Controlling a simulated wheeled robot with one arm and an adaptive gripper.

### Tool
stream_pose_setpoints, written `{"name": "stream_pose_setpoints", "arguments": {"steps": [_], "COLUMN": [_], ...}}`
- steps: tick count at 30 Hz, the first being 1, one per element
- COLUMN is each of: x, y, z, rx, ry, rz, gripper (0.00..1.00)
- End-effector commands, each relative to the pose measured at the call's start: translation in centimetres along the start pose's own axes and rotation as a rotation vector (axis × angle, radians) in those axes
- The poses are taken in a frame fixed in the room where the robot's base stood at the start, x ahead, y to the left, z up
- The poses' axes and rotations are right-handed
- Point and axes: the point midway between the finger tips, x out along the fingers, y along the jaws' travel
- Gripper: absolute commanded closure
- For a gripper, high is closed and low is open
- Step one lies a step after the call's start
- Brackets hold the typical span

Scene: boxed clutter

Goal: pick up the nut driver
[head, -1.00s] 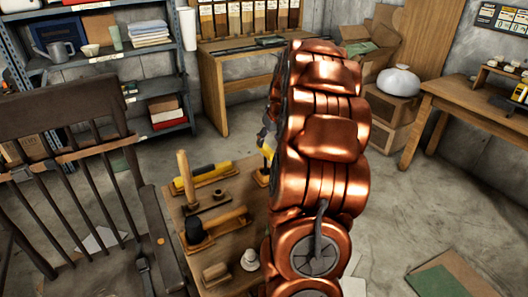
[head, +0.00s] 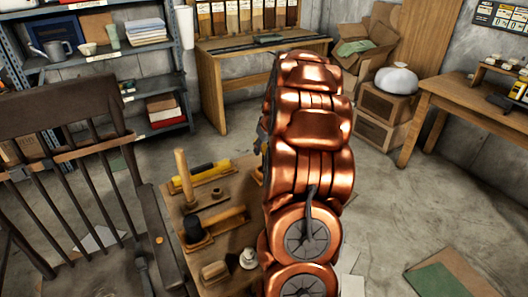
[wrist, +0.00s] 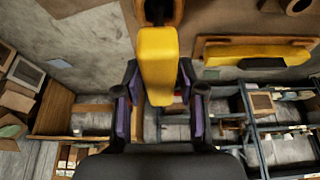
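The nut driver's yellow handle (wrist: 157,62) is in the middle of the wrist view, with a dark part at its upper end. My gripper (wrist: 158,78) has one dark finger with a purple pad on each side of the handle. Narrow gaps seem to remain between the fingers and the handle, so the gripper looks open around it. Whether either pad touches is hard to see. In the head view my copper arm hides the gripper and nearly all of the nut driver.
A wooden table (head: 235,185) holds a yellow-and-black tool on a stand (head: 203,175), an upright wooden peg (head: 183,172) and a black-headed mallet (head: 213,226). The yellow-and-black tool also shows in the wrist view (wrist: 258,52). A dark chair (head: 65,150) stands left; open floor lies right.

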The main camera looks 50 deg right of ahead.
Motion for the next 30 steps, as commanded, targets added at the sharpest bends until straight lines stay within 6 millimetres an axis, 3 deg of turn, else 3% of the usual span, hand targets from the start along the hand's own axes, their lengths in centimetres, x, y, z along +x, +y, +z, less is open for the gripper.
{"name": "stream_pose_setpoints", "arguments": {"steps": [2,10,23,30], "x": [0.0,0.0,-0.1,-1.4], "y": [0.0,0.0,0.0,0.0], "z": [0.0,0.0,0.0,-0.6], "rx": [0.000,0.001,0.001,0.000], "ry": [0.000,-0.001,0.000,0.001], "rz": [0.000,0.000,0.000,0.000], "gripper": [0.72,1.00,1.00,1.00]}}
